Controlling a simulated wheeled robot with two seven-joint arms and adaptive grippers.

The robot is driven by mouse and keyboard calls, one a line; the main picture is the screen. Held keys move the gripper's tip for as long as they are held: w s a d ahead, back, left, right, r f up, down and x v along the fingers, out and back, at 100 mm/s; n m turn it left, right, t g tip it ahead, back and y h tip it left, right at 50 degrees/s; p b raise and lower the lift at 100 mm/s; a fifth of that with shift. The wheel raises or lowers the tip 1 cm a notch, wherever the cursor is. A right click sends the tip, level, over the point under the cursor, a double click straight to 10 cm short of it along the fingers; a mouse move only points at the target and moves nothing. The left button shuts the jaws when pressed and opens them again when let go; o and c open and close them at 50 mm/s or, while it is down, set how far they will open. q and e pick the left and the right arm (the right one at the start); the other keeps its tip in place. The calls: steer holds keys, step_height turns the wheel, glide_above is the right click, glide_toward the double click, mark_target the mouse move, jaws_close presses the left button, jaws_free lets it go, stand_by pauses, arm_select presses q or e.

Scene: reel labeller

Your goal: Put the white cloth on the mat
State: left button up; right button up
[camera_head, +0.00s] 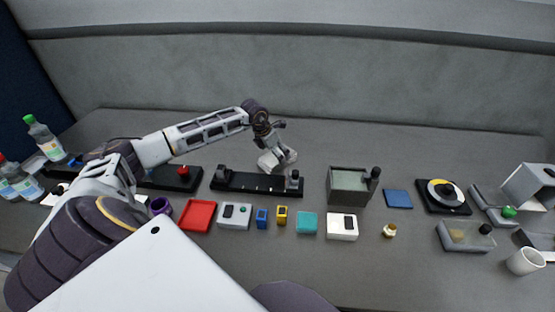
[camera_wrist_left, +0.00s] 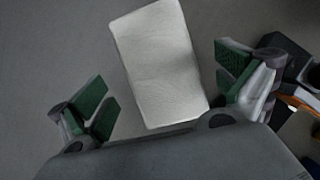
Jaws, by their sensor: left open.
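The white cloth (camera_wrist_left: 160,62) is a pale, textured rectangle in the left wrist view, lying tilted on the grey surface. My left gripper (camera_wrist_left: 160,108) is open, with its green-padded fingers on either side of the near part of the cloth. In the head view my left gripper (camera_head: 275,160) is over the back of the table, behind a black rail. There I cannot clearly separate the cloth from the pale gripper. A flat blue square (camera_head: 398,198), which looks like the mat, lies to the right with nothing on it. My right gripper is not in view.
The black rail (camera_head: 255,184) lies just in front of the left gripper. A grey open box (camera_head: 349,187) stands between it and the blue square. A red tray (camera_head: 198,215) and several small boxes line the front. The table behind the box is clear.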

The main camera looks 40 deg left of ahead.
arm_select(q)
steer(key=shift+x, duration=0.8)
steer(key=shift+w+d+f, duration=0.15)
steer(key=shift+f, duration=0.35)
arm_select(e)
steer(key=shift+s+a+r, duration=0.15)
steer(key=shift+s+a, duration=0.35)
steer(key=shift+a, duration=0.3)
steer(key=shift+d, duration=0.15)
